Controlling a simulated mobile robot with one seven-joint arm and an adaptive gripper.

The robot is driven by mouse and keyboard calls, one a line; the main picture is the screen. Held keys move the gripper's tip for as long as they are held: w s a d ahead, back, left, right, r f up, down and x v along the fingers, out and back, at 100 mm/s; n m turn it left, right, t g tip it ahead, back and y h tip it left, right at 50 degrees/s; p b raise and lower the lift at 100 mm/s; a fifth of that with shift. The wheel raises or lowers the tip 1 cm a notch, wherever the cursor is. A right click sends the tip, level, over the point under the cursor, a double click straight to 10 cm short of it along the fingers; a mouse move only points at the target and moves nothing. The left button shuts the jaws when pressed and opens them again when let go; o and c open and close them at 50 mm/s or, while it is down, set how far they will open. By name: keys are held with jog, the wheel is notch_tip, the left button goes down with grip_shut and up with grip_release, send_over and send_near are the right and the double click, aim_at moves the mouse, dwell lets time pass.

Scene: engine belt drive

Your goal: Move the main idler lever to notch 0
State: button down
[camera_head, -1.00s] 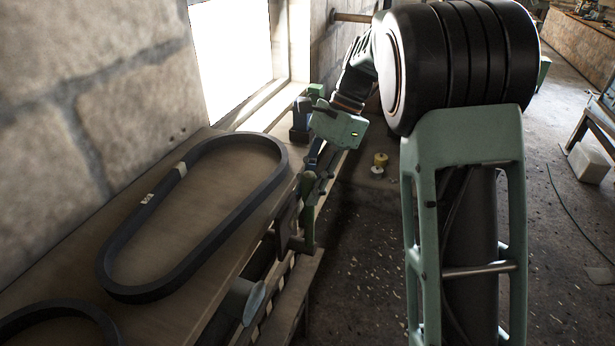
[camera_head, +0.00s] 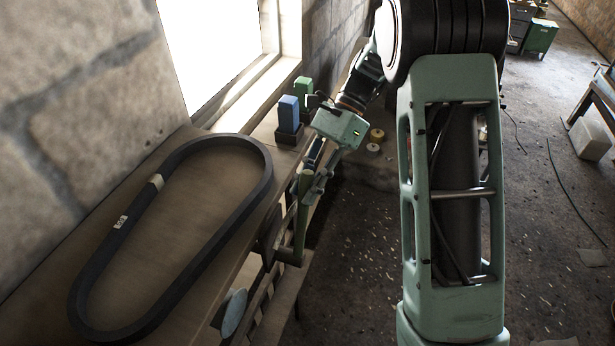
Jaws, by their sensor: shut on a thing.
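The green idler lever (camera_head: 301,222) stands close to upright at the right front edge of the bench. Its lower end is at a dark bracket (camera_head: 271,235) on the bench side. My gripper (camera_head: 309,184) comes down from above and is shut on the upper part of the lever. The fingers partly hide the lever's top. The notches and their numbers cannot be made out in this view.
A large black belt (camera_head: 262,190) lies on the wooden bench to the left. A blue block (camera_head: 289,113) and a green block (camera_head: 302,92) stand near the window. A pale round disc (camera_head: 234,312) sticks out at the bench front. Yellow (camera_head: 377,135) and pale spools lie beyond. The floor right of the bench is mostly clear.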

jog(key=shift+w+d, duration=0.1)
jog(key=shift+w, duration=0.05)
jog(key=c, duration=1.7)
grip_release()
jog(key=shift+o, duration=0.2)
jog(key=v, duration=1.2)
jog(key=shift+f, duration=0.1)
